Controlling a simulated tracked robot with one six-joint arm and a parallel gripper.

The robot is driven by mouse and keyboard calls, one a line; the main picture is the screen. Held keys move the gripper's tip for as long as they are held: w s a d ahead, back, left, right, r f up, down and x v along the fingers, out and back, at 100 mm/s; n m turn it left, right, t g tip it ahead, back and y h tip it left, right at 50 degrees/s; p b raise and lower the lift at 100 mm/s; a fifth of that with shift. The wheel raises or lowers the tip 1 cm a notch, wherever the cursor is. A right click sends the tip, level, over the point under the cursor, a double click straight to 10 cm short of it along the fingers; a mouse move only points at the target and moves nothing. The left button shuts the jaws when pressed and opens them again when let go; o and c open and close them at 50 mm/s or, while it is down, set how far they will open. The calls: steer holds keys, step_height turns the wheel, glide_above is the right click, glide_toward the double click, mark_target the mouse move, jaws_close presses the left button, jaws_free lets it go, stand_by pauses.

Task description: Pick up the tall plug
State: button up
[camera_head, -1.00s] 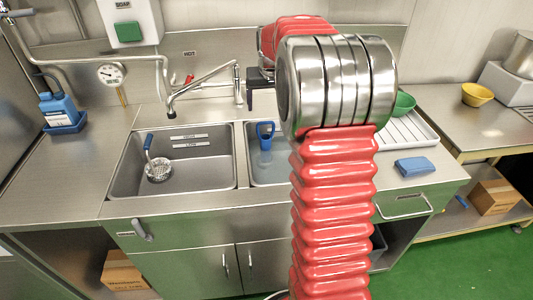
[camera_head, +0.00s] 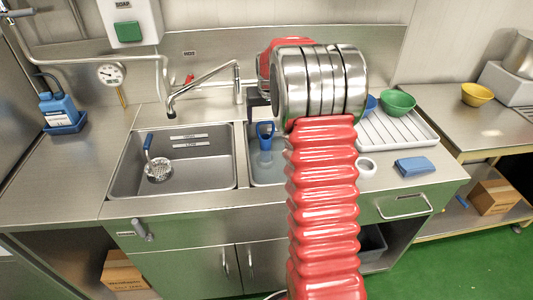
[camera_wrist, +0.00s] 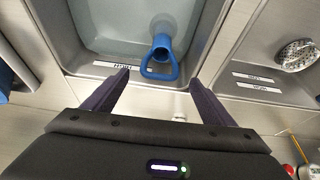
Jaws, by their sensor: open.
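The tall plug (camera_head: 265,135) is a blue upright tube with a loop handle, in the right-hand sink basin, which holds water. In the wrist view the blue plug (camera_wrist: 160,55) shows with its loop towards my gripper. My gripper (camera_wrist: 160,76) is open and empty, one dark finger on each side of the loop in the picture. How far the fingertips are from the plug in depth I cannot tell. In the head view my wrist and red arm hide most of the gripper and part of the right basin.
The left basin (camera_head: 120,175) holds a metal strainer (camera_head: 158,170) with a blue handle. A faucet (camera_head: 205,75) reaches over the sink. A white drainboard (camera_head: 405,140) with a green bowl (camera_head: 398,102), a white ring (camera_head: 367,167) and a blue cloth (camera_head: 415,166) are to the right.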

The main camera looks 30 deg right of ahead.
mark_target(266, 122)
steer(key=shift+x, duration=2.6)
steer(key=shift+s, duration=0.15)
steer(key=c, duration=1.6)
step_height(266, 122, up, 18)
